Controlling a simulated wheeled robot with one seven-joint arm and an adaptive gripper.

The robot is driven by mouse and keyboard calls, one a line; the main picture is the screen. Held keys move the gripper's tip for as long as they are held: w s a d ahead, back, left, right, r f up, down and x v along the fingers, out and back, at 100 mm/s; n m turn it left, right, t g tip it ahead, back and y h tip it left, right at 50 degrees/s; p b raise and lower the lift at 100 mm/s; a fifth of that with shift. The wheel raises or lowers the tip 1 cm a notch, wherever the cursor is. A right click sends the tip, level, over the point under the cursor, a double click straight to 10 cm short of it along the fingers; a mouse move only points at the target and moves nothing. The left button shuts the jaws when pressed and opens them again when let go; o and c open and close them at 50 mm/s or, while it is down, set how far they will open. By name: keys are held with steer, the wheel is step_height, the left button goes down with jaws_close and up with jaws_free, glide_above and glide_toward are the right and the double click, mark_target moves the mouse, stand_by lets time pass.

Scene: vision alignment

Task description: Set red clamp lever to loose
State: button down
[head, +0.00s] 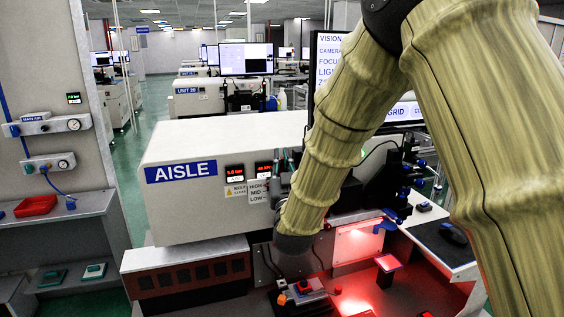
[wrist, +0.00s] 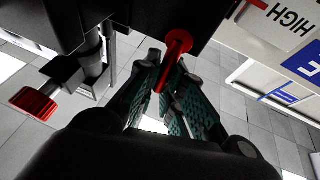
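The red clamp lever (wrist: 177,50) shows in the wrist view, with a round head at a dark block and a short bar running down and left. My gripper (wrist: 167,75) is there with its two teal-padded fingers drawn close together at the tips. The lever's bar lies between the fingertips, and they look shut on it, though part of the contact is hidden. In the head view my arm hides the gripper and the lever.
A red ribbed knob (wrist: 35,103) on a dark bracket is left of my fingers. The HIGH/MID/LOW label (head: 258,191) is on the AISLE machine (head: 220,222) close to my wrist. A red-lit work area (head: 372,285) and a monitor (head: 330,55) are nearby.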

steer(key=shift+s+a+f+n+y+b, duration=0.1)
steer(key=shift+a+f+n+y+b, duration=0.2)
steer(key=shift+n+y+b, duration=0.55)
steer(key=shift+a+r+n+y+b, duration=0.1)
steer(key=shift+a+n+y+b, duration=0.1)
steer(key=shift+n+b, duration=0.5)
steer(key=shift+a+r+n+y+b, duration=0.1)
steer(key=shift+n+y+b, duration=0.05)
steer(key=shift+n+b, duration=0.5)
steer(key=c, duration=1.5)
jaws_free()
steer(key=shift+s, duration=0.1)
steer(key=v, duration=1.2)
